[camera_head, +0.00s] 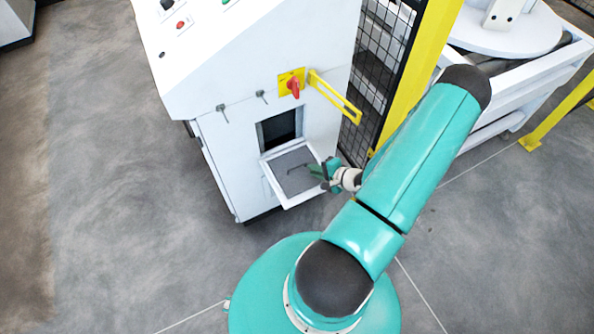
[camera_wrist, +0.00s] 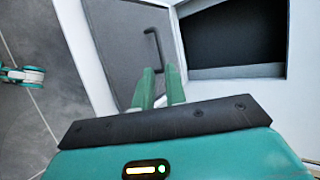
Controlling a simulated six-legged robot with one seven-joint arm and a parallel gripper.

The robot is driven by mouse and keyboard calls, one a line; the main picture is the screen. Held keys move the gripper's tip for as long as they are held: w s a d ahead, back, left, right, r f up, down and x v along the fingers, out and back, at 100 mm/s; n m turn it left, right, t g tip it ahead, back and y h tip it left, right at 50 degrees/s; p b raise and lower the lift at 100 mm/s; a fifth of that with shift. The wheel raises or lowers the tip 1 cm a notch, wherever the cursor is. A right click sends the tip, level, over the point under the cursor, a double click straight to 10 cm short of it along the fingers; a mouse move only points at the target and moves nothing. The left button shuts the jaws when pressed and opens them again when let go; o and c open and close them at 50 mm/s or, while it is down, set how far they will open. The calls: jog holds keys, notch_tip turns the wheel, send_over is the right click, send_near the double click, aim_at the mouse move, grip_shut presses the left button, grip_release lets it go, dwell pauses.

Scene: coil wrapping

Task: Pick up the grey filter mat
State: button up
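The grey filter mat (camera_head: 290,172) lies in the white frame of the folded-down flap on the white cabinet. A thin dark handle stands on it. In the wrist view the mat (camera_wrist: 122,45) fills the upper left, with the bent dark handle (camera_wrist: 152,45) near its right side. My gripper (camera_head: 322,170) is at the right side of the flap in the head view. In the wrist view my gripper's two green fingers (camera_wrist: 160,88) are apart, with the handle's near end in line with the gap between them. I cannot tell whether they touch the handle.
The white flap frame (camera_head: 274,187) hangs below a dark opening (camera_head: 279,128) in the cabinet (camera_head: 225,150). A red switch on a yellow plate (camera_head: 292,84) and a yellow slotted bar (camera_head: 335,97) sit above. A mesh fence (camera_head: 383,75) stands right. The floor at left is clear.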

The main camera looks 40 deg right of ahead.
aim_at(298, 166)
jog(key=x, duration=0.6)
jog(key=shift+w+a, duration=0.15)
jog(key=shift+w, duration=0.2)
jog(key=shift+c, duration=0.4)
grip_shut()
jog(key=shift+r, duration=0.1)
